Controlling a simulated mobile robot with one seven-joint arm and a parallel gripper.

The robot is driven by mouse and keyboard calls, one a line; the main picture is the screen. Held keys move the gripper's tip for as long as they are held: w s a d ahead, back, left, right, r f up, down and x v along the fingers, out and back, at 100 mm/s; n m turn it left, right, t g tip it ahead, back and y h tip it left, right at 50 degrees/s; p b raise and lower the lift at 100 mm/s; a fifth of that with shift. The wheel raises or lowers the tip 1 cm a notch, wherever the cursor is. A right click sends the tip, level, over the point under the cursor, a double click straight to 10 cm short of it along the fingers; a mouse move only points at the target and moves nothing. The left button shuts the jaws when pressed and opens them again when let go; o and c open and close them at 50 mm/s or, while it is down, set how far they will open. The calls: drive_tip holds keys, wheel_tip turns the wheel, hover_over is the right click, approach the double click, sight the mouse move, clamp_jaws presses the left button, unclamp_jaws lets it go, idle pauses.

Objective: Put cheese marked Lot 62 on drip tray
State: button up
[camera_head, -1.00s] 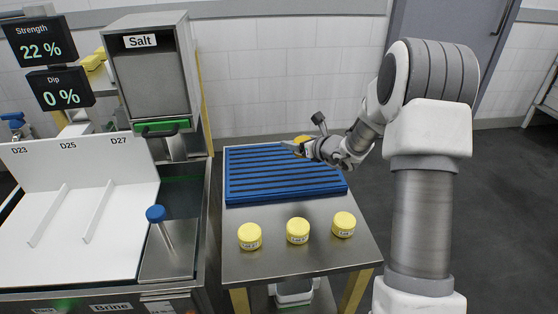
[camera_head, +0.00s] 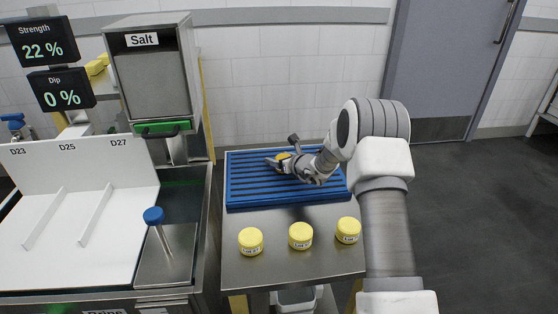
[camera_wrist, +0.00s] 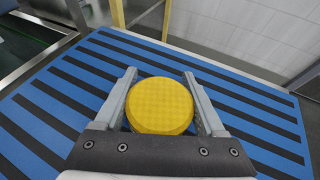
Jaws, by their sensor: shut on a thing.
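My gripper (camera_wrist: 160,104) is shut on a round yellow cheese (camera_wrist: 160,106), one finger on each side of it. In the head view the held cheese (camera_head: 283,157) is partly hidden by my gripper (camera_head: 279,163). It is over the blue slatted drip tray (camera_head: 245,196); I cannot tell whether it touches the slats. The tray also fills much of the wrist view (camera_wrist: 60,115). The held cheese's label is not visible. Three labelled yellow cheeses stand on the steel table in front of the tray: left (camera_head: 251,241), middle (camera_head: 300,236), right (camera_head: 347,230). Their lot numbers are too small to read surely.
The steel table (camera_head: 270,270) is bare around the three cheeses. Left of it are a brine tank with a white divided board (camera_head: 70,240), a blue-knobbed handle (camera_head: 154,216) and a salt hopper (camera_head: 152,75). Displays read Strength 22 % and Dip 0 %. A tiled wall stands behind.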

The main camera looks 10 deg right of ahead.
drive_tip(key=shift+r, duration=0.1)
drive_tip(key=shift+f, duration=0.2)
drive_tip(key=o, duration=1.4)
drive_tip(key=shift+o, duration=0.2)
drive_tip(key=shift+r, duration=0.1)
